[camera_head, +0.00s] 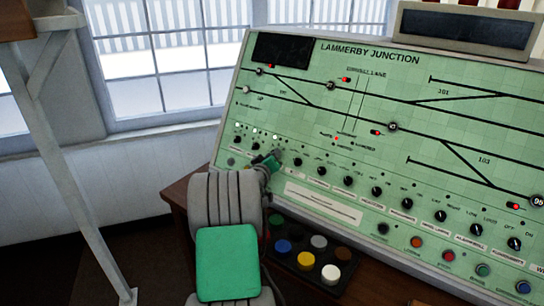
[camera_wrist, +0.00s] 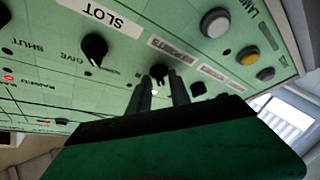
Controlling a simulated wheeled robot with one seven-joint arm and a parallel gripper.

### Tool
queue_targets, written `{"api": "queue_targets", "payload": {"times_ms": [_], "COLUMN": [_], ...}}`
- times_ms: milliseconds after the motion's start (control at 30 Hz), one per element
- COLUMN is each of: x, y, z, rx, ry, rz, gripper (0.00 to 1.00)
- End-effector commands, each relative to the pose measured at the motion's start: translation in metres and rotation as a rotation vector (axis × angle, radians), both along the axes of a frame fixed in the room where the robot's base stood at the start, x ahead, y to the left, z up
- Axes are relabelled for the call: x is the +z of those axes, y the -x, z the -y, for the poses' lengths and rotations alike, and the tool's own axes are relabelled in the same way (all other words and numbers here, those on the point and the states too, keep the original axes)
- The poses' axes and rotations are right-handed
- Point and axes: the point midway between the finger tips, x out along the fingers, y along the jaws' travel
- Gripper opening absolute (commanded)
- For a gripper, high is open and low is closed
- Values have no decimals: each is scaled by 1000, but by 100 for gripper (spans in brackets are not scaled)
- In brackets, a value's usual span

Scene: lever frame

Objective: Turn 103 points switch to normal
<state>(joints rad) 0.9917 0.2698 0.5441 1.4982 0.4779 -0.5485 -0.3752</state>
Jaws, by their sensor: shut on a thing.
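The green control panel (camera_head: 330,130), titled Lammerby Junction, carries a track diagram marked 101 and 103 and a row of black rotary knobs. My gripper (camera_head: 271,160) is at the left end of the lower knob row. In the wrist view my gripper (camera_wrist: 160,88) has its two dark fingers shut on a small black rotary knob (camera_wrist: 160,71). The fingers partly hide the knob, so I cannot tell its pointer's angle. The label strip (camera_wrist: 172,48) beside the knob is too blurred to read. In the head view the gripper covers this knob.
Another black knob (camera_wrist: 95,48) stands near the SLOT label in the wrist view. A white button (camera_wrist: 215,22) is also close. Below the panel, a dark box (camera_head: 310,255) holds several coloured buttons. A dark display box (camera_head: 466,30) tops the panel. A pale post (camera_head: 75,170) stands at left.

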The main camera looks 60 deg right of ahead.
Motion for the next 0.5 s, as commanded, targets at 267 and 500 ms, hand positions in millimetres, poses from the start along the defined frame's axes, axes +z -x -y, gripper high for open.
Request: {"api": "queue_targets", "payload": {"times_ms": [267,500], "x": [2,1], "y": [0,0], "z": [1,-1], "rx": [-1,0], "ry": [4,3], "rz": [2,1], "gripper": [33,33]}}
